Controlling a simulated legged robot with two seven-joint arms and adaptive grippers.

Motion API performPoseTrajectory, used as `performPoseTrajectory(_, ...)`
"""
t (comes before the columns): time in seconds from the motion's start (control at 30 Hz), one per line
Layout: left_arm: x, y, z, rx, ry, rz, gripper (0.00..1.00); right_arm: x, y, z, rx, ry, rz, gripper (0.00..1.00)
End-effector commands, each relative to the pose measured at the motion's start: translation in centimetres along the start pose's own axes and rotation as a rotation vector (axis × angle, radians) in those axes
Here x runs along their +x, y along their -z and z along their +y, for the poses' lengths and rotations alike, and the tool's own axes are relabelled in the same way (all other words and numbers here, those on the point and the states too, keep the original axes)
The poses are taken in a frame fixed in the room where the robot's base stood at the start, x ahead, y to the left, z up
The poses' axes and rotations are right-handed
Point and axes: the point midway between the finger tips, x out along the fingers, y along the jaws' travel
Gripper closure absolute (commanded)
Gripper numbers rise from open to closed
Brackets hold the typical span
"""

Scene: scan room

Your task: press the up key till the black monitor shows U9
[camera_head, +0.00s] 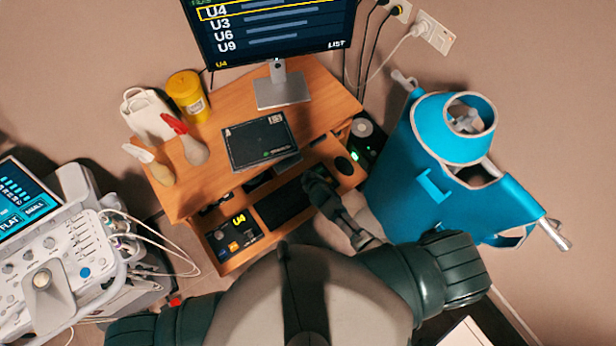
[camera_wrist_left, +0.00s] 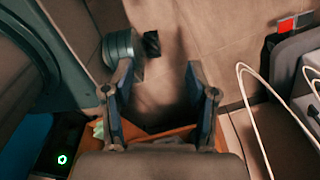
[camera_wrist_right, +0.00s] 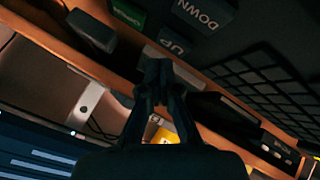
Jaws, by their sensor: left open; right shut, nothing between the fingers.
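The black monitor (camera_head: 270,30) stands at the back of the desk. Its list shows U4 in a yellow frame, with U3, U6 and U9 below; a small yellow U4 is at its lower left. My right gripper (camera_head: 312,178) is shut and empty over the pull-out keyboard shelf. In the right wrist view its fingertips (camera_wrist_right: 158,70) are close to the dark UP key (camera_wrist_right: 173,41); I cannot tell if they touch. The DOWN key (camera_wrist_right: 203,12) is beyond it. My left gripper (camera_wrist_left: 160,72) is open and empty, seen only in the left wrist view.
The wooden desk (camera_head: 320,92) holds a dark tablet-like box (camera_head: 257,140), a yellow tub (camera_head: 187,95) and bottles. A small panel (camera_head: 233,238) on the shelf also shows U4. An ultrasound machine (camera_head: 50,255) stands left; a blue apron (camera_head: 420,170) hangs right.

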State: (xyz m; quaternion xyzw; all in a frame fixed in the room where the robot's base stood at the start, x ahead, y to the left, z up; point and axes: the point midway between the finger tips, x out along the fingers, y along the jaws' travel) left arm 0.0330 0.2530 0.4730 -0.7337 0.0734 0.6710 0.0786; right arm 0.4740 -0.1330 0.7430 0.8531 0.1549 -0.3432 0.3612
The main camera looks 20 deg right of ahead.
Motion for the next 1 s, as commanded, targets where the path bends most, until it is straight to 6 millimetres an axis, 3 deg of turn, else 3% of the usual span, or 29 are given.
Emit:
performPoseTrajectory(0.5, 0.0, 0.2, 1.2, -0.002, -0.014, 0.003, 0.42, 0.0, 0.1, -0.1, -0.001, -0.001, -0.001, 1.0)
performPoseTrajectory(1.0, 0.3, 0.0, 0.5, 0.001, -0.006, 0.001, 0.42, 0.5, -0.5, -0.3, 0.0, 0.0, -0.001, 1.0)
